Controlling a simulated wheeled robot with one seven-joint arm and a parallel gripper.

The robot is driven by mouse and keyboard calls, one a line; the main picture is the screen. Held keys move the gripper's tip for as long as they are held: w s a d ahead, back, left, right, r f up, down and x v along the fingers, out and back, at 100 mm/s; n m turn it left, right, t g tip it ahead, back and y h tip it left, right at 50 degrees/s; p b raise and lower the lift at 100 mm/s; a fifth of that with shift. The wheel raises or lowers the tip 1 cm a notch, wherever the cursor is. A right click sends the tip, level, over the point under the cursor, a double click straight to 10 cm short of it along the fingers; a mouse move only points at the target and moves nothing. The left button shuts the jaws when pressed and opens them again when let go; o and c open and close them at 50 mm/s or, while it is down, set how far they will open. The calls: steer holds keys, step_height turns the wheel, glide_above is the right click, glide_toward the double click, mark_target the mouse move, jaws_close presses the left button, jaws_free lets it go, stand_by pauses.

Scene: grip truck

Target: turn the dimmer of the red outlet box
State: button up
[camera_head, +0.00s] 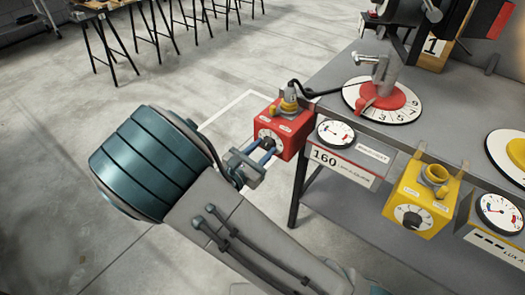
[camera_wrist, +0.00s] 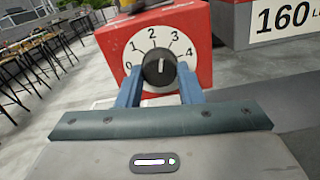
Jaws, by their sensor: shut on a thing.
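The red outlet box (camera_head: 291,128) hangs at the left front corner of the grey bench. It fills the upper middle of the wrist view (camera_wrist: 198,35). Its front carries a white dial with numbers from 0 to 4 and a black dimmer knob (camera_wrist: 159,67). The knob's white mark points up, near the 2. My gripper (camera_wrist: 158,80) faces the dial straight on, with its two blue fingers on either side of the knob, shut on it. In the head view my gripper (camera_head: 267,150) reaches the box front from the lower left and hides part of the dial.
A yellow outlet box (camera_head: 421,199) with its own black knob hangs further right on the bench edge. A gauge panel marked 160 (camera_head: 341,165) sits between the boxes. A black cable (camera_head: 318,93) runs from the red box's top plug to a red-based device (camera_head: 388,100). Open floor lies left.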

steer(key=shift+m+b, duration=0.95)
steer(key=shift+m, duration=1.15)
steer(key=o, duration=1)
steer(key=p+v, duration=0.1)
steer(key=v, duration=1.3)
